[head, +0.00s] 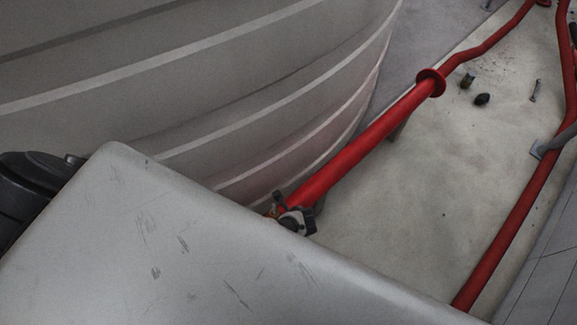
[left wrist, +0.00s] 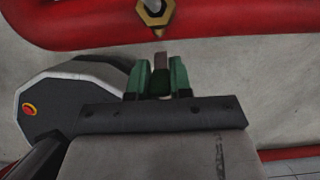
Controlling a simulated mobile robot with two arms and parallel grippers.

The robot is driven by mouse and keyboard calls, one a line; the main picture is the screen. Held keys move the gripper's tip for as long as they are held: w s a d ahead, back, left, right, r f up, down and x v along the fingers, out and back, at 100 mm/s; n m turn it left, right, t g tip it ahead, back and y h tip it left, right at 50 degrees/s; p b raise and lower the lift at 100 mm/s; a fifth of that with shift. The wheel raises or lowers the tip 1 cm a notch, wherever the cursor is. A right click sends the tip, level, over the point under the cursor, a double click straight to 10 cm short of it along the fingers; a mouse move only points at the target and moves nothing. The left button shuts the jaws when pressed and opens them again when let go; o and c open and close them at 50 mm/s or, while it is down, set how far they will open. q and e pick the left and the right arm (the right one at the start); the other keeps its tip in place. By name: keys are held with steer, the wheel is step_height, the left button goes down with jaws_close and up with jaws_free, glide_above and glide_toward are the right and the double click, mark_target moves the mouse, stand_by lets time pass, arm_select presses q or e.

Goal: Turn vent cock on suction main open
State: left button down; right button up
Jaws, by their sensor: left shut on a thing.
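The suction main is the red pipe (head: 365,143) running diagonally beside the big tank in the head view; it also crosses the top of the left wrist view (left wrist: 230,22). The vent cock shows as a brass hex fitting (left wrist: 156,12) against the pipe. My left gripper (left wrist: 158,78) has green fingers, shut on a narrow brown-grey piece, seemingly the cock's lever (left wrist: 160,62), just below the brass fitting. In the head view my left gripper (head: 297,220) is small at the near end of the pipe, and the cock is mostly hidden. My right gripper is not in view.
A large grey ribbed tank (head: 200,85) stands close to the left of the pipe. A second red pipe (head: 525,205) runs along the right. Small loose items, including a dark one (head: 482,99), lie on the pale floor (head: 440,190) between the pipes, which is otherwise clear.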

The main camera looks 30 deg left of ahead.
arm_select(q)
steer(key=shift+w+a+r, duration=0.1)
steer(key=shift+w, duration=0.1)
stand_by(0.3)
steer(key=c, duration=1.2)
jaws_free()
steer(key=shift+c, duration=0.2)
steer(key=shift+o, duration=1.1)
steer(key=shift+s, duration=0.1)
steer(key=p+v, duration=0.8)
steer(key=v, duration=0.3)
steer(key=shift+p, duration=0.3)
